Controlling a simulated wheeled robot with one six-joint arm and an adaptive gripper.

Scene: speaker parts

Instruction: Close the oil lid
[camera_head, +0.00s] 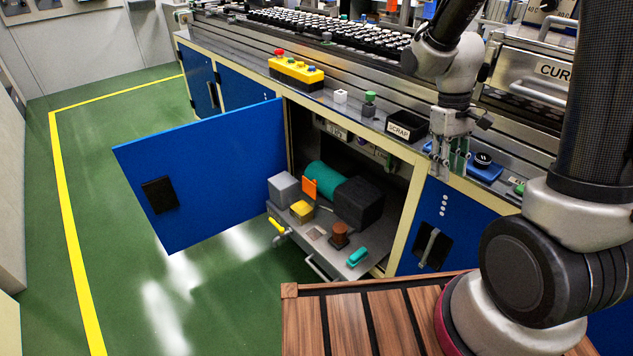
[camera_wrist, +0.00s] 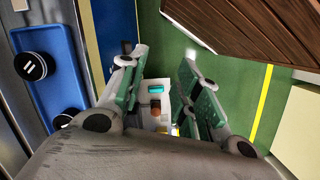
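I cannot tell for sure which thing is the oil lid. A small dark container with a green top (camera_head: 370,98) stands on the bench ledge, left of the scrap bin. A large blue cabinet door (camera_head: 205,175) stands swung open below the bench. My gripper (camera_head: 449,160) hangs at the bench's front edge, right of the scrap bin, pointing down. In the wrist view my gripper (camera_wrist: 158,62) has its two fingers well apart with nothing held between them. The pull-out shelf (camera_wrist: 152,97) shows far below, between the fingers.
A black scrap bin (camera_head: 407,125), a yellow button box (camera_head: 295,70) and a blue tray (camera_head: 485,172) with a black round part sit along the ledge. The pulled-out shelf (camera_head: 318,250) holds several parts. Green floor at left is clear.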

